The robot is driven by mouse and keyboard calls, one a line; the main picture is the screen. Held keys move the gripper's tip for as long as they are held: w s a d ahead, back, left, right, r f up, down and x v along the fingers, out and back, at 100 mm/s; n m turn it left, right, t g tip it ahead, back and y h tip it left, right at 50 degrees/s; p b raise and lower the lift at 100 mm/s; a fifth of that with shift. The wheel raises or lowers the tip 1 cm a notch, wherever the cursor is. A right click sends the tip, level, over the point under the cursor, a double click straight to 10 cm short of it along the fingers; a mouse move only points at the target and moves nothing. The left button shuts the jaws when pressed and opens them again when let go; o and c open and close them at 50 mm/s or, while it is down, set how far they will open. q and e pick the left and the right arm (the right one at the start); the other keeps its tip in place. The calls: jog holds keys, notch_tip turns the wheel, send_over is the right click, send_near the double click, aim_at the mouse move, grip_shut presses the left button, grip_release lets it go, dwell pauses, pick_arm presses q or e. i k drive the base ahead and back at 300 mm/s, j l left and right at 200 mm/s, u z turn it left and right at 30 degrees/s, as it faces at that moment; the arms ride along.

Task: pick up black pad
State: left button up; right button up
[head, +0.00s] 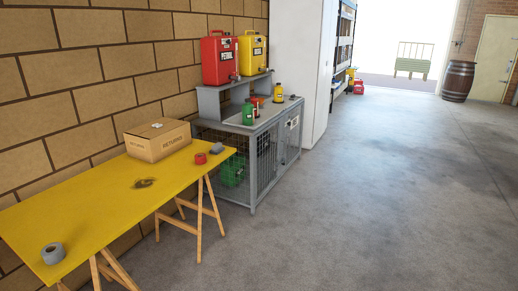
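A yellow trestle table (95,203) stands at the left against the block wall. Neither of my grippers is in view.
A cardboard box (158,140) and a grey tape roll (53,253) are on the table. Beyond it stands a grey mesh-sided cabinet (262,160) with bottles, a red can (218,60) and a yellow can (251,54). The concrete floor (370,190) to the right is clear.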

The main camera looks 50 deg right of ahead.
aim_at(218, 148)
jog(key=z, duration=1.25)
